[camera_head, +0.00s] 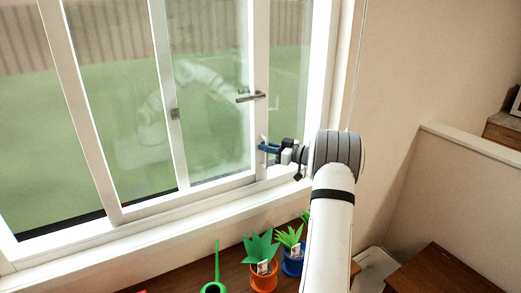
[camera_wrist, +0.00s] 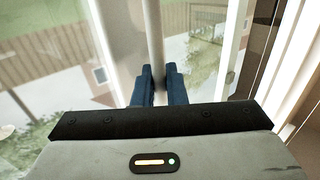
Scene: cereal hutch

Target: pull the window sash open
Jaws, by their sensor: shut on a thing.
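The white-framed window sash (camera_head: 260,45) stands upright in the window, with a grey lever handle (camera_head: 250,97) on its right stile. A pale upright pull bar shows low on that stile, and in the wrist view the pale bar (camera_wrist: 155,35) runs up from between my fingertips. My gripper (camera_head: 268,147), with blue fingers, is at this low bar from the right and is shut on it. In the wrist view my gripper (camera_wrist: 158,80) has a finger on either side of the bar. The fingers hide the bar's lower part.
A white sill (camera_head: 150,230) runs below the window. Under it, a wooden surface holds potted plants in an orange pot (camera_head: 263,278) and a blue pot (camera_head: 292,262), and a green watering can (camera_head: 214,285). A beige wall (camera_head: 420,60) lies to the right.

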